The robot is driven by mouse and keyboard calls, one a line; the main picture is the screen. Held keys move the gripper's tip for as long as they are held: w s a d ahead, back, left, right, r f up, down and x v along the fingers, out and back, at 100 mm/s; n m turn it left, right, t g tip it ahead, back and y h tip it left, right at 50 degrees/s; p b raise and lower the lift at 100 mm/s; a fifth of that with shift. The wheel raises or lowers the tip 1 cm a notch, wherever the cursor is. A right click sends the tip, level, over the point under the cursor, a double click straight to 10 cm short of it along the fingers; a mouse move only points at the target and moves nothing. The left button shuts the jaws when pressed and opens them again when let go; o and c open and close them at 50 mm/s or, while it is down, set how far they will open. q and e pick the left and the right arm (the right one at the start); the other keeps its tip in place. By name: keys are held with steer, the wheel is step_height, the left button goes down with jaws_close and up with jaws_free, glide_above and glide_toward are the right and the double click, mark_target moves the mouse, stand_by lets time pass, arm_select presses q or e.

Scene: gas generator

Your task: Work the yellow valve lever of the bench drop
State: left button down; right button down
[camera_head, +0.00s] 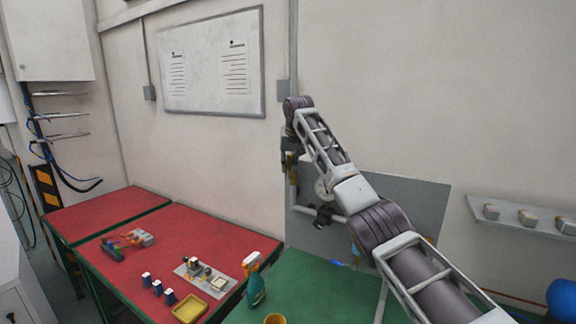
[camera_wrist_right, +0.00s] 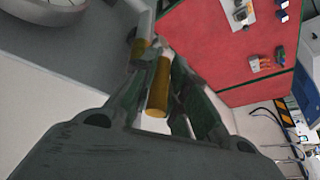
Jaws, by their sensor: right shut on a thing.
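The yellow valve lever (camera_wrist_right: 158,88) shows in the right wrist view as a short yellow-brown bar between the two fingers of my right gripper (camera_wrist_right: 163,62). The fingers are closed on it. In the head view my right gripper (camera_head: 290,163) is at the pipe of the bench drop, beside the grey panel (camera_head: 415,205). The pipe (camera_head: 294,193) runs down below it. Only a small part of the lever shows there; the gripper hides most of it. My left gripper is not in view.
A round gauge (camera_head: 322,188) and a black fitting (camera_head: 322,216) sit close to the right arm. Below is a green bench top (camera_head: 300,290) with a spray bottle (camera_head: 256,287) and a yellow cup (camera_head: 275,319). Red benches (camera_head: 175,240) with small parts stand to the left.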

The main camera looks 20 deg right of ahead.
steer(key=shift+w, duration=0.1)
stand_by(0.3)
steer(key=c, duration=1.4)
jaws_free()
steer(key=shift+r, duration=0.15)
steer(key=v, duration=1.1)
steer(key=shift+a+r, duration=0.1)
steer(key=shift+r, duration=0.2)
